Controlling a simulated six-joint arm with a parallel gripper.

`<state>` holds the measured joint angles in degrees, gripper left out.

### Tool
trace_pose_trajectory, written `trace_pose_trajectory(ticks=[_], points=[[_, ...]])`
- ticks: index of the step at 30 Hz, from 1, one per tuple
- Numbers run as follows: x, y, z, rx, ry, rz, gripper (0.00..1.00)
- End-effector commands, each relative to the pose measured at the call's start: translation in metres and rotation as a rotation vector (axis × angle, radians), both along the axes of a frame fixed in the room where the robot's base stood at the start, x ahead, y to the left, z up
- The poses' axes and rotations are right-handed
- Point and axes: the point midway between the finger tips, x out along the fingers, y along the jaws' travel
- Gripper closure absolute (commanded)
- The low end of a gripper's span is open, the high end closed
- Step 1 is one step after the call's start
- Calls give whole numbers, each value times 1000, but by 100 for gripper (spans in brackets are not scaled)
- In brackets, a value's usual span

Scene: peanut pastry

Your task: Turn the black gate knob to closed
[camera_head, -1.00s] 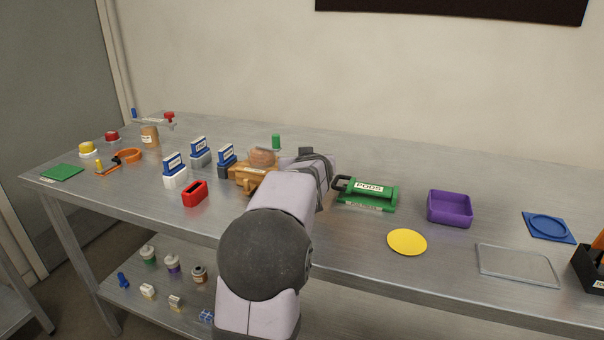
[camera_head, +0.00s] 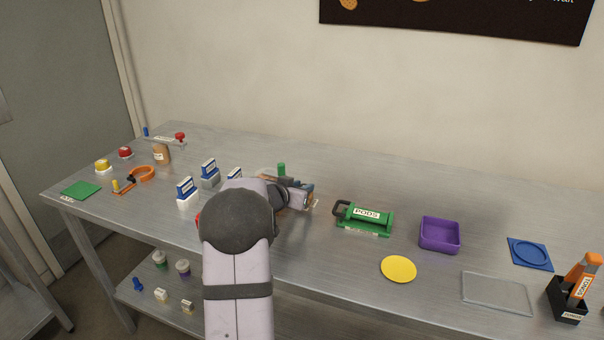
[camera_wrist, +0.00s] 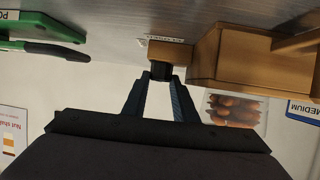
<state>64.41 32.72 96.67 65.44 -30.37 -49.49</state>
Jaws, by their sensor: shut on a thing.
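The black gate knob (camera_wrist: 160,70) shows in the wrist view, at the end of a small wooden block (camera_wrist: 170,52) on the side of the wooden dispenser (camera_wrist: 248,58). My gripper (camera_wrist: 161,80) is shut on the knob, its two fingertips at the knob's sides. The knob's turn angle is hard to read. In the head view my gripper (camera_head: 298,190) is at the dispenser's right side, and my arm hides most of the dispenser and the knob.
A green PODS holder (camera_head: 364,218) stands to the right of my gripper, with a gap between. A purple bin (camera_head: 440,235) and a yellow disc (camera_head: 398,269) lie farther right. Blue-topped stamps (camera_head: 209,172) stand left of my arm. A green cylinder (camera_head: 281,169) is behind my gripper.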

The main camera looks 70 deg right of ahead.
Motion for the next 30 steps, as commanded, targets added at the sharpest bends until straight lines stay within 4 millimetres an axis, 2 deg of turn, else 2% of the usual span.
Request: trace_pose_trajectory(ticks=[1, 23, 24, 26, 30], points=[[2, 0, 4, 3, 1, -13, 97], [1, 1, -1, 0, 3, -69, 97], [1, 1, -1, 0, 3, -69, 72], [1, 1, -1, 0, 3, -69, 58], [2, 1, -1, -1, 3, -66, 56]])
